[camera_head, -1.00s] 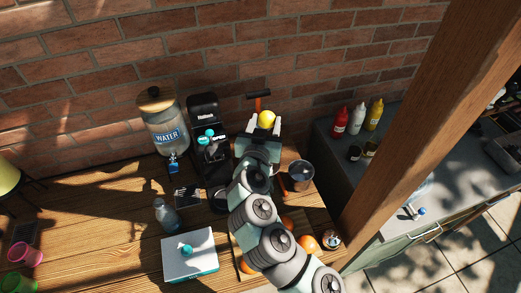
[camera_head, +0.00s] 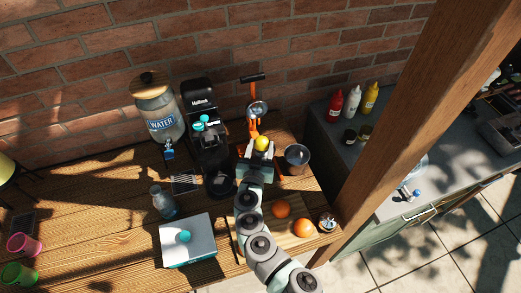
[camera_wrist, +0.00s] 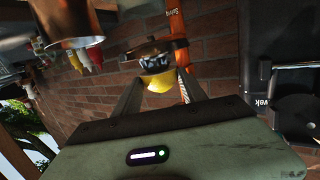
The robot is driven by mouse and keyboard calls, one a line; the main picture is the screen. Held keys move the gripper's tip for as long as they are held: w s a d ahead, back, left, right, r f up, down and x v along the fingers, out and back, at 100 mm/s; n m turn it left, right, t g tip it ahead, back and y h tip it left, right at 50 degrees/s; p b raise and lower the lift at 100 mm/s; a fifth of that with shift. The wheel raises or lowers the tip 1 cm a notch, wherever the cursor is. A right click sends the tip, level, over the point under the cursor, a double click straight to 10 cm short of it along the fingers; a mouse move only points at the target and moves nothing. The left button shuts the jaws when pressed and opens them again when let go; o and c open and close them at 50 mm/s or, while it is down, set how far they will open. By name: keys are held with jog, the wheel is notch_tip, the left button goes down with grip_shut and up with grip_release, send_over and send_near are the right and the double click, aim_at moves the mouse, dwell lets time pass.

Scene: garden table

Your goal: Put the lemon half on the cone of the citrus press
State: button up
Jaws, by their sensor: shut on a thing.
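My gripper (camera_head: 258,148) is shut on the yellow lemon half (camera_head: 262,143) and holds it low in front of the citrus press. The press (camera_head: 252,122) has an orange frame, a black handle at the top and a shiny metal part below it. In the wrist view, the lemon half (camera_wrist: 158,84) sits between my two fingertips (camera_wrist: 160,88). The press's orange post (camera_wrist: 179,45) and metal part show just beyond it. The cone cannot be made out, and I cannot tell whether the lemon touches the press.
The black coffee machine (camera_head: 199,120) stands close on the left, with the water jar (camera_head: 160,110) beyond it. A dark metal pot (camera_head: 297,158) is close on the right. A cutting board (camera_head: 303,244) with oranges (camera_head: 281,209) lies nearer. The brick wall is behind.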

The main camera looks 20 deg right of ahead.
jog(key=shift+f, duration=0.75)
jog(key=shift+f+b, duration=0.25)
jog(key=shift+b, duration=0.1)
jog(key=o, duration=1.4)
jog(key=shift+r, duration=0.1)
jog(key=shift+c, duration=0.2)
jog(key=shift+s+r+p, duration=0.1)
jog(key=shift+r+p, duration=0.1)
jog(key=shift+p, duration=0.2)
jog(key=b+v, duration=0.2)
jog(key=v, duration=1)
jog(key=shift+a+f, duration=0.15)
jog(key=shift+f, duration=0.1)
